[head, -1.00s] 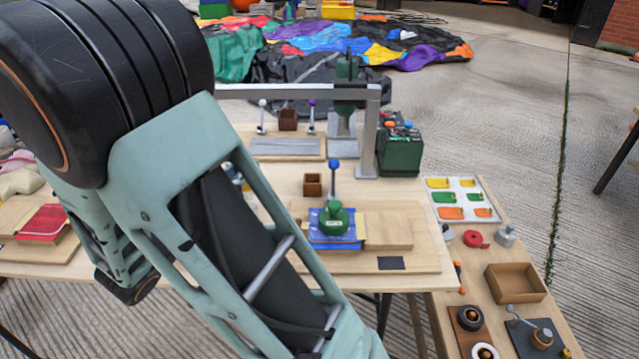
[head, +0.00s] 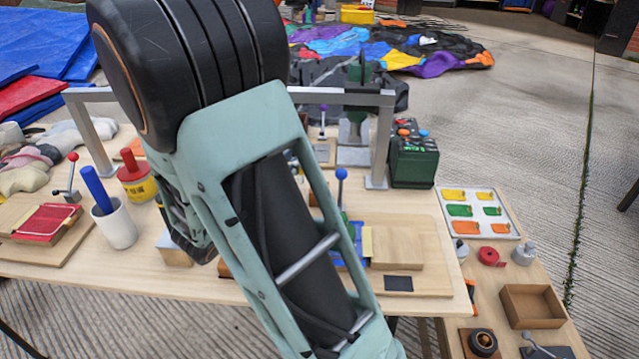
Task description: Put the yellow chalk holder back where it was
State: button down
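I cannot pick out the yellow chalk holder for sure. A yellow tin (head: 138,187) with a red handle standing in it is on the table, left of my arm. A pale yellow strip (head: 367,242) lies between a blue pad and a wooden block at the centre right of the table.
A white cup (head: 116,224) with a blue stick stands by the front edge. A grey metal frame (head: 376,150) spans the table. A red pad (head: 48,222) lies on a board at left. A wooden tray (head: 532,306) and a colour card tray (head: 478,213) are on the right-hand table.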

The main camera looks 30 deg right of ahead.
jog(key=shift+w+d+f+b, duration=0.25)
jog(key=shift+d+f+b, duration=0.6)
jog(key=shift+f, duration=0.75)
jog(key=shift+w+d+f+b, duration=0.3)
jog(key=shift+d+f+b, duration=0.15)
jog(key=shift+d+f, duration=0.95)
jog(key=shift+w+d+f+b, duration=0.25)
jog(key=shift+d+f+b, duration=0.45)
jog(key=shift+f, duration=1.1)
jog(key=shift+f, duration=0.2)
jog(key=c, duration=1.9)
grip_release()
jog(key=shift+r, duration=0.1)
